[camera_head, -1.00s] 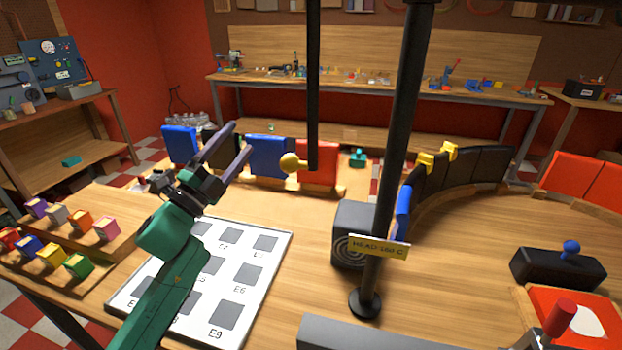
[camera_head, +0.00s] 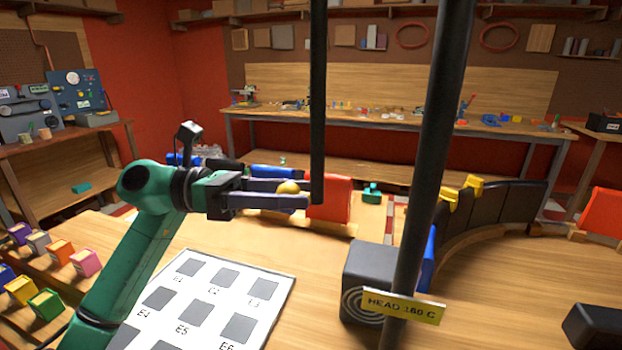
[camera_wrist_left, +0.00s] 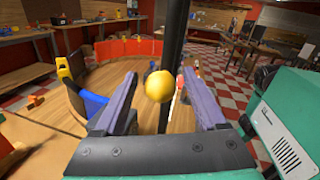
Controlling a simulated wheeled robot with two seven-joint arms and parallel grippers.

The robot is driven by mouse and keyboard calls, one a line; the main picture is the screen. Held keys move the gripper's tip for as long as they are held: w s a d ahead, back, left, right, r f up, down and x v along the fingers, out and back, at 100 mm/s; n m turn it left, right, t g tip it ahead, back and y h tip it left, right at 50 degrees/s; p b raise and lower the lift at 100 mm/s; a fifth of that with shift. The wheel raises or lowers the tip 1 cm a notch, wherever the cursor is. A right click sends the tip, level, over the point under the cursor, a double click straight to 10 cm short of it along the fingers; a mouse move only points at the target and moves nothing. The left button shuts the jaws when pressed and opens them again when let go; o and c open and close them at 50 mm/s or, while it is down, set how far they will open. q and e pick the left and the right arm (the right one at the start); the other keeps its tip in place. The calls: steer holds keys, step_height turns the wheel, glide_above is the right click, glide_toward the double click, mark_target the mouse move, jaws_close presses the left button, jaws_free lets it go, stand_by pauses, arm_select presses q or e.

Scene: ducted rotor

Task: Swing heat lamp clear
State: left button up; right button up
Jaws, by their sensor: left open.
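The heat lamp's dark upright post (camera_head: 436,150) carries a yellow tag (camera_head: 403,306) reading "HEAD 160 C". A thinner black rod (camera_head: 318,90) hangs down left of the post, with a yellow ball knob (camera_head: 288,187) at its bent lower end. My left gripper (camera_head: 304,194) is open, its two purple fingers level with the knob. In the left wrist view the knob (camera_wrist_left: 159,87) sits between the open fingers, with a gap on each side. The lamp's head is not clearly visible. My right gripper is not in view.
A white board with grey squares (camera_head: 268,308) lies under my left arm. A dark box with ring marks (camera_head: 368,282) stands beside the post. Red (camera_head: 329,198) and blue panels stand behind the knob. Coloured blocks (camera_head: 85,262) sit at the left.

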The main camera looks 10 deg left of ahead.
arm_select(q)
steer(key=shift+w+d, duration=0.2)
steer(key=shift+d, duration=1.25)
jaws_close()
steer(key=shift+a+r, duration=0.1)
steer(key=shift+a, duration=0.05)
